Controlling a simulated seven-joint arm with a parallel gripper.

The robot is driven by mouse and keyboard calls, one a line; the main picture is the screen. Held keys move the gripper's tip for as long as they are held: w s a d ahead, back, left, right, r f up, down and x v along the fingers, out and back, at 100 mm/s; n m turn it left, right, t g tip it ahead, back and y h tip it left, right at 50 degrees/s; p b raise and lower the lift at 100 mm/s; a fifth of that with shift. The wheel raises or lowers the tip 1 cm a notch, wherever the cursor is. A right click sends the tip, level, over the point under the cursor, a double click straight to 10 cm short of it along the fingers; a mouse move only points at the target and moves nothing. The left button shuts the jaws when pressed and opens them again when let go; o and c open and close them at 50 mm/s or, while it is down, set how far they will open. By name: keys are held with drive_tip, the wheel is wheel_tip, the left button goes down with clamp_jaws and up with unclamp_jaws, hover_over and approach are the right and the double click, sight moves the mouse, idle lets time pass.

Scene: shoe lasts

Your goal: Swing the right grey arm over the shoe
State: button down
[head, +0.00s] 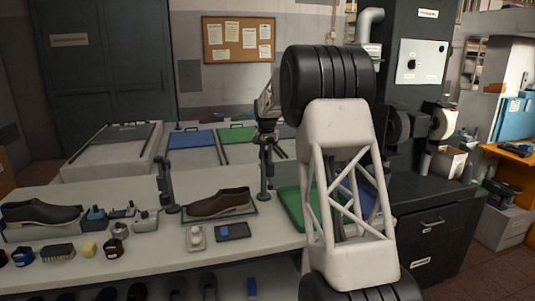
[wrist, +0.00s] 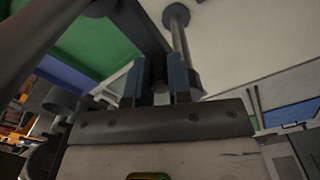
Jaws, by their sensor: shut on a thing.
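A dark brown shoe (head: 218,203) lies on a flat grey plate between two dark upright posts. The right grey arm (head: 265,178) stands upright at the right end of the plate, beside the shoe and not over it. The left post (head: 166,185) stands upright at the shoe's other end. My gripper (head: 266,138) is at the top of the right arm. In the wrist view my gripper (wrist: 158,82) has its two blue-grey fingers closed around a dark round piece, the grey arm's end. A grey rod (wrist: 180,45) runs just beyond the fingers. The shoe cannot be made out there.
A green tray (head: 292,205) stands right of the right post, partly behind my arm. A dark pad (head: 233,231) and a small white holder (head: 195,237) lie before the shoe. Another dark shoe (head: 40,214), brushes and small jars crowd the left.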

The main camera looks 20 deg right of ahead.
drive_tip(key=w+a+m, duration=0.4)
drive_tip(key=a+m, duration=0.1)
drive_tip(key=m, duration=0.6)
drive_tip(key=shift+a+m, duration=0.3)
drive_tip(key=shift+a, duration=0.1)
drive_tip(key=shift+r, duration=0.1)
drive_tip(key=c, duration=1.1)
unclamp_jaws()
drive_tip(key=shift+o, duration=0.2)
wheel_tip(320, 180, up, 8)
